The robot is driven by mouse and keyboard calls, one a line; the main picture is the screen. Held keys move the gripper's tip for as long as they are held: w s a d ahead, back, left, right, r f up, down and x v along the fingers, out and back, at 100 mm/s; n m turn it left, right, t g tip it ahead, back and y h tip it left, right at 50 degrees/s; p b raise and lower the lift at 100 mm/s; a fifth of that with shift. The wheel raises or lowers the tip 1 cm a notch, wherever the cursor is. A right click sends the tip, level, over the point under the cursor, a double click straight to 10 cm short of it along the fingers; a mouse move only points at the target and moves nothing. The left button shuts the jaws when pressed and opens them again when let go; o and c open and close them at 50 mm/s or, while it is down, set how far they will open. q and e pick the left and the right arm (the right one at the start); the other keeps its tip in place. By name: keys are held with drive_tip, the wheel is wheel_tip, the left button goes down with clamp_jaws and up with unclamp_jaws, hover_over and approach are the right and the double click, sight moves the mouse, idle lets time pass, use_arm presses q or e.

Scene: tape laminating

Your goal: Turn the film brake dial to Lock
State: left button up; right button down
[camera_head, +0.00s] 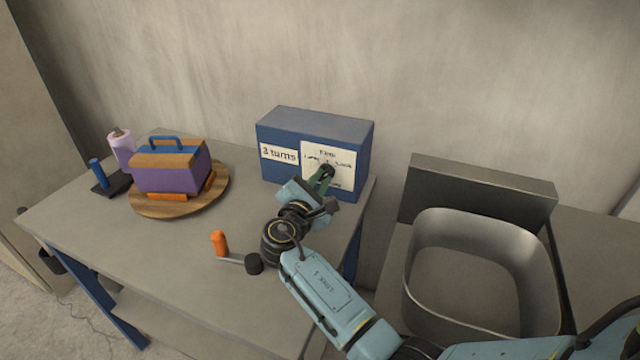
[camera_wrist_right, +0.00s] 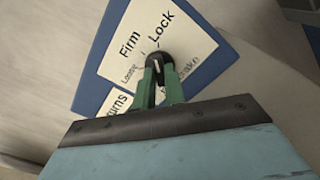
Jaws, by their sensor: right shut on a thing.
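The film brake dial (camera_wrist_right: 160,58) is a dark knob on the white label plate (camera_head: 344,160) of the blue box (camera_head: 281,183). In the right wrist view the plate reads "Firm" and "Lock", with smaller words partly covered. My right gripper (camera_head: 325,177) reaches the front of the box. In the right wrist view its green fingers (camera_wrist_right: 159,80) are shut on the dial, which sits between their tips. The fingers hide part of the dial, so I cannot tell exactly where it points. My left gripper is not in view.
A "3 turns" label (camera_head: 279,154) is on the box. A purple and brown case (camera_head: 172,178) stands on a round wooden board (camera_head: 150,208) at the left. An orange-handled crank (camera_head: 220,243) is near the table's front. A grey bin (camera_head: 424,304) stands at the right.

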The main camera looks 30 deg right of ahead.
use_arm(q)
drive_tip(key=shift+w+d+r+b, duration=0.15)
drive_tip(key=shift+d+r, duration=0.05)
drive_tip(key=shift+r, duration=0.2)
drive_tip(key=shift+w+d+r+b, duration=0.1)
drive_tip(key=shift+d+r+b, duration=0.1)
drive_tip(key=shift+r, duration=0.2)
use_arm(e)
drive_tip(key=shift+f+m, duration=0.1)
drive_tip(key=shift+m, duration=0.8)
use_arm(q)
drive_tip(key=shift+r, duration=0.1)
use_arm(e)
drive_tip(key=c, duration=1.5)
unclamp_jaws()
drive_tip(key=shift+o, duration=0.2)
drive_tip(key=shift+s+a, duration=0.15)
use_arm(q)
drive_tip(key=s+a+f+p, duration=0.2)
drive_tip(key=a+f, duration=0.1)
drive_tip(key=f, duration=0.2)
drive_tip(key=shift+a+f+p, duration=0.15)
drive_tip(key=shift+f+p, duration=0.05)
drive_tip(key=shift+p, duration=0.1)
use_arm(e)
drive_tip(key=v, duration=1.3)
